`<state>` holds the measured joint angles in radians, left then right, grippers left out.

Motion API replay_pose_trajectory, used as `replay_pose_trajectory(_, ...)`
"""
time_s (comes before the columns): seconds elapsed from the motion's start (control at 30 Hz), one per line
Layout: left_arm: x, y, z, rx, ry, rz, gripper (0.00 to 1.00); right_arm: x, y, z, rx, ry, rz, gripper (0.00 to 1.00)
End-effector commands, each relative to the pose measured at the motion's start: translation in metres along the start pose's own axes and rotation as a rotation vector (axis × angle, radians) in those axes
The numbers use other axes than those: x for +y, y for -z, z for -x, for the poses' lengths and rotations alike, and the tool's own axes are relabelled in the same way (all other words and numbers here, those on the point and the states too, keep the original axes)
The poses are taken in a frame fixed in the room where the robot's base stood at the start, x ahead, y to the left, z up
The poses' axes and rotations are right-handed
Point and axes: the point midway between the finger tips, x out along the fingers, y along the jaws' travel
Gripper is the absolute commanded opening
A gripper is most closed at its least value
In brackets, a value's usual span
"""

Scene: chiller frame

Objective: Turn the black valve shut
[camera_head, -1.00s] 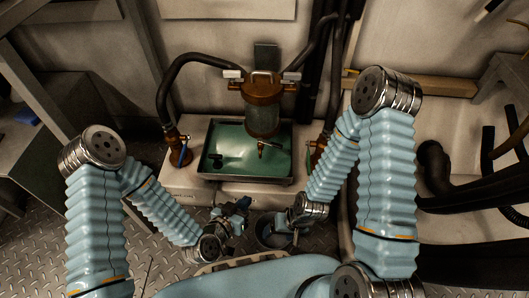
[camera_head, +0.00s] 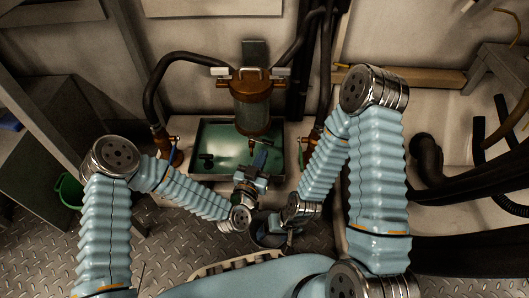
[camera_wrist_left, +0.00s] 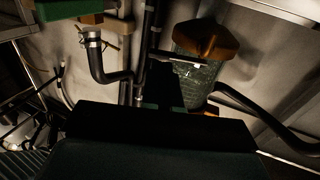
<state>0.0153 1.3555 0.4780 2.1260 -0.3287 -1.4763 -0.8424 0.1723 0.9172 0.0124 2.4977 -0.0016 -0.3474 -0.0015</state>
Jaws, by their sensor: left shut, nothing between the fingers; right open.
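The bronze-capped glass strainer (camera_head: 250,100) stands behind the green tray (camera_head: 212,132); its cap and glass show in the left wrist view (camera_wrist_left: 203,62). A brass valve (camera_head: 165,143) stands left of the tray. A small dark piece (camera_head: 206,157) lies in the tray; I cannot tell which part is the black valve. My left gripper (camera_head: 260,158) is shut and empty, over the tray's front part below the strainer. My right gripper (camera_head: 272,222) is open, low, by the dark bucket.
The dark bucket (camera_head: 266,238) stands in front of the tray. A black hose (camera_head: 175,66) arches left of the strainer. Thick black pipes (camera_head: 432,158) fill the right side. A green bucket (camera_head: 70,190) is on the left, with chequered floor beside it.

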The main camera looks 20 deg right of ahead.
Motion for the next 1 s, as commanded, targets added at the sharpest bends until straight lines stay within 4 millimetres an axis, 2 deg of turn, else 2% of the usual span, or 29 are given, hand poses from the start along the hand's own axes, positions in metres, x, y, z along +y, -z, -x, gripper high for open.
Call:
replay_pose_trajectory(0.1, 0.0, -0.001, -0.016, 0.001, 0.001, 0.0, 0.0, 0.001, 0.0, -0.003, 0.001, 0.0, 0.0, 0.75)
replay_pose_trajectory(0.23, 0.0, 0.0, -0.025, 0.0, 0.0, -0.001, 0.0, 0.001, 0.0, -0.004, 0.001, 0.0, 0.0, 0.75)
replay_pose_trajectory(0.67, 0.001, 0.0, -0.028, -0.001, 0.008, 0.0, 0.0, 0.001, 0.0, -0.004, 0.001, 0.0, 0.0, 0.75)
replay_pose_trajectory(0.93, 0.011, -0.001, -0.044, 0.002, 0.238, -0.002, 0.0, 0.003, 0.0, -0.008, 0.002, 0.0, 0.0, 0.75)
replay_pose_trajectory(1.0, 0.012, -0.001, -0.052, 0.005, 0.246, -0.005, 0.0, 0.005, 0.0, -0.013, 0.003, 0.0, -0.001, 0.75)
